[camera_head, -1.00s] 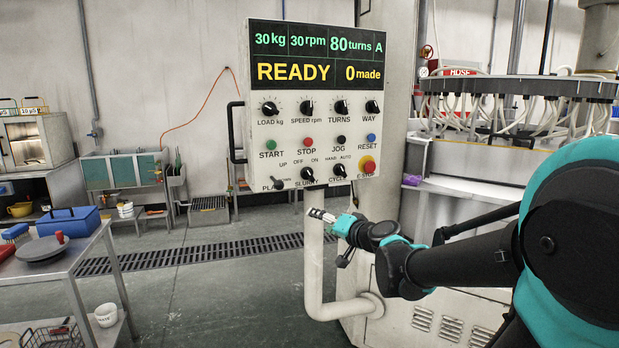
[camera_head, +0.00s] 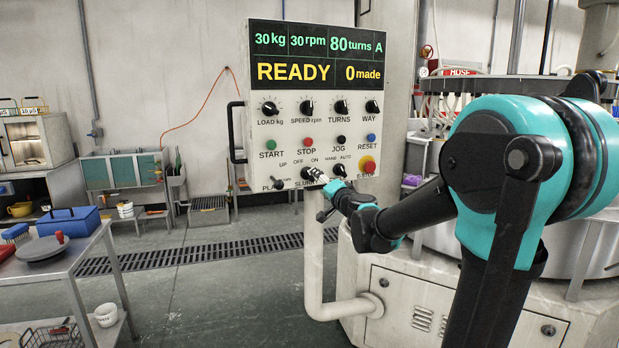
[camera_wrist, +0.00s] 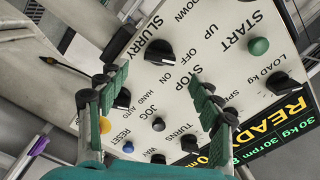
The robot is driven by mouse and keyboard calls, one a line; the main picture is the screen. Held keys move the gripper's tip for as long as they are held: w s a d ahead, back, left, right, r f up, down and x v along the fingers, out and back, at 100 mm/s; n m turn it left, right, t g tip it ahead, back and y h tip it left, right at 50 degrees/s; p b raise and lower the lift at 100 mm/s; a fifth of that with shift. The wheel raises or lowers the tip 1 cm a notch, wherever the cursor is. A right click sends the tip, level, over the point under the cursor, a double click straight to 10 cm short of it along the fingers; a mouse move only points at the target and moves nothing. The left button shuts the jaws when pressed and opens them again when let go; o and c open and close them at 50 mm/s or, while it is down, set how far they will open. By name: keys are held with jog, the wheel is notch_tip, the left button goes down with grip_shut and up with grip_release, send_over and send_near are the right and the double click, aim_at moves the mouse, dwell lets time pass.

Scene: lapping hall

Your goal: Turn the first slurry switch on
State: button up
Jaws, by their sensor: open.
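The slurry switch is a black rotary knob (camera_wrist: 158,50) with a pale pointer mark, labelled SLURRY, OFF and ON, on the lower row of the pale control panel (camera_head: 257,215). Whether it points to OFF or ON is hard to tell. In the head view my gripper (camera_head: 319,176) is in front of the panel's lower edge and partly covers the slurry knob and its label. In the wrist view my gripper (camera_wrist: 157,80) is open, its green ribbed fingers apart and nothing between them. The slurry knob shows beyond the fingertips; contact is not visible.
The cycle knob (camera_head: 339,170) and red emergency button (camera_head: 368,165) sit to the right of the slurry knob. The plate knob (camera_head: 279,186) is to its left. The green start button (camera_wrist: 258,46) is above. The panel display (camera_head: 317,56) reads READY. A pale pipe (camera_head: 313,265) stands below.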

aim_at(310, 176)
jog(key=x, duration=0.9)
jog(key=shift+w, duration=0.1)
jog(key=c, duration=1.2)
jog(key=m, duration=0.5)
jog(key=shift+m, duration=0.4)
jog(key=m, duration=0.6)
